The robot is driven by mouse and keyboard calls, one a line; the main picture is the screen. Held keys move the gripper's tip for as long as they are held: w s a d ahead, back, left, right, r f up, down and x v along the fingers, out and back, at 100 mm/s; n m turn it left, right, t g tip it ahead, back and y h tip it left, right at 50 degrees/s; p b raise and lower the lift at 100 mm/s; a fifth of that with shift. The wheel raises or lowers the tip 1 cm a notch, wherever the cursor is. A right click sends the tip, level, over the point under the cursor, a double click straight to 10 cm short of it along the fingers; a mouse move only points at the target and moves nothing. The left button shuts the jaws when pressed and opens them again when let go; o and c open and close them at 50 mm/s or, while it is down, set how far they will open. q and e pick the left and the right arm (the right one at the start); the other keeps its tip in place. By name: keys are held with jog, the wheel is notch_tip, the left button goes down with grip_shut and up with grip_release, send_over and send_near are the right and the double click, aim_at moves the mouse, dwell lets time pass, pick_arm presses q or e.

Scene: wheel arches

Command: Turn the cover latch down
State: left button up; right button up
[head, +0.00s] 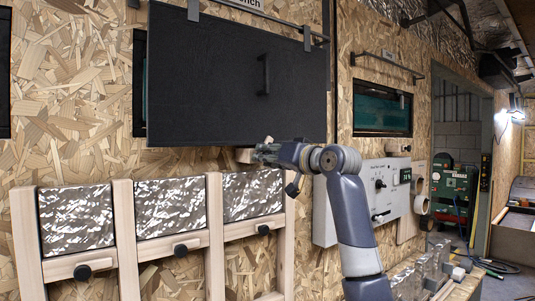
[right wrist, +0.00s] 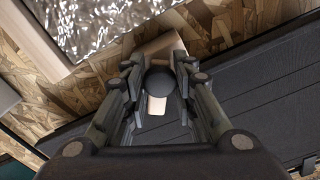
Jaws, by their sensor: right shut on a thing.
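The black cover (head: 215,85) hangs closed-looking on a rail against the chipboard wall, with a dark handle (head: 264,74) on it. It also shows in the right wrist view (right wrist: 250,105). The cover latch is a pale wooden piece (head: 244,156) at the cover's lower edge, mostly hidden behind my gripper. In the right wrist view its round black knob (right wrist: 158,82) sits between my fingers, with pale wood (right wrist: 156,105) beside it. My right gripper (head: 264,152) is shut on the knob. The latch's exact angle is hard to tell. My left gripper is out of view.
Below are wooden studs (head: 130,240) with silver insulation panels (head: 75,218) and several black knobs. A white control box (head: 382,185) is on the wall to the right of my forearm. A smaller window (head: 382,108) is farther right. Open floor (head: 505,285) shows at far right.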

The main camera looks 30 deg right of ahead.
jog(key=m+p, duration=0.1)
jog(key=m, duration=0.5)
jog(key=shift+p, duration=0.3)
jog(key=m+p, duration=0.1)
jog(key=m, duration=0.4)
jog(key=shift+d, duration=0.1)
jog(key=shift+m, duration=0.4)
jog(key=o, duration=1.1)
jog(key=shift+f, duration=0.1)
jog(key=s, duration=0.8)
jog(key=s+d, duration=0.1)
jog(key=s, duration=0.3)
